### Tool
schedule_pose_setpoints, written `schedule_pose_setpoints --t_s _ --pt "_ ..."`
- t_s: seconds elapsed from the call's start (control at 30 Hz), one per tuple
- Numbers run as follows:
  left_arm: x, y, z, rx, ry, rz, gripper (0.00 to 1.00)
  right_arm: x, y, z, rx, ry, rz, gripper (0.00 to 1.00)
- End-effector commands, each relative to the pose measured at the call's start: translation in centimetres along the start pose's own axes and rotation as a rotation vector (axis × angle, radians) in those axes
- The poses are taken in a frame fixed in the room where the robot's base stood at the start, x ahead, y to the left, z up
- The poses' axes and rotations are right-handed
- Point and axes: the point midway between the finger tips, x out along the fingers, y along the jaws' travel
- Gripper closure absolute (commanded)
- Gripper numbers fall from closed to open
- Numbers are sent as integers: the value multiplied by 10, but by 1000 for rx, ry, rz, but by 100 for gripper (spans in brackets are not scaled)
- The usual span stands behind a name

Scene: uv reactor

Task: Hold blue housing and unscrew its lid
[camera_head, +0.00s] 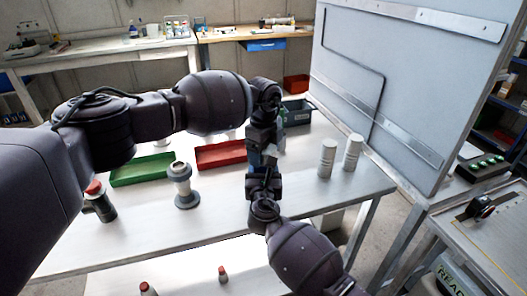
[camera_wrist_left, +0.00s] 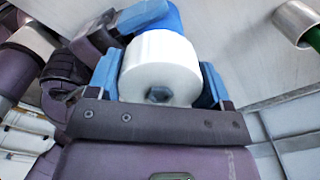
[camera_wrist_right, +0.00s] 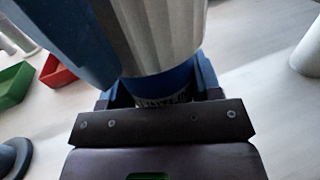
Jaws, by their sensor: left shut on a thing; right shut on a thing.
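The blue housing (camera_head: 254,160) is held between my two grippers above the table, largely hidden by them in the head view. Its white ribbed lid (camera_wrist_left: 160,65) sits between the blue fingers of my left gripper (camera_wrist_left: 158,88), which is shut on it. Part of the blue body (camera_wrist_left: 160,16) shows behind the lid. In the right wrist view, my right gripper (camera_wrist_right: 155,88) is shut around the blue housing (camera_wrist_right: 160,84), just below the ribbed lid (camera_wrist_right: 155,35). Lid and housing appear in line, and no clear gap shows between them.
A green tray (camera_head: 142,171), a red tray (camera_head: 221,154) and a grey-white flanged cylinder (camera_head: 183,185) stand on the table. A red-capped part (camera_head: 97,200) is at left. Two white cylinders (camera_head: 328,158) stand at right, near a large upright panel (camera_head: 400,90).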

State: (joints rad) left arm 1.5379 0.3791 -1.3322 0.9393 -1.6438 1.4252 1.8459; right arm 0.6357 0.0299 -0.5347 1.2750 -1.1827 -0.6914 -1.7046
Motion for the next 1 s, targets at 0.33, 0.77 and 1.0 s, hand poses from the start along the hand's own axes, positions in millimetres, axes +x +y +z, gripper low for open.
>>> schedule_pose_setpoints --t_s 0.33,0.77,1.0 --pt "0 0 0 -509 0 1 55 0 -1 -1 0 1 -1 100" --pt "0 0 0 -951 -1 1 55 0 -1 -1 -1 1 -1 100" --pt "0 0 0 -962 -1 1 55 0 -1 -1 -1 1 -1 100"
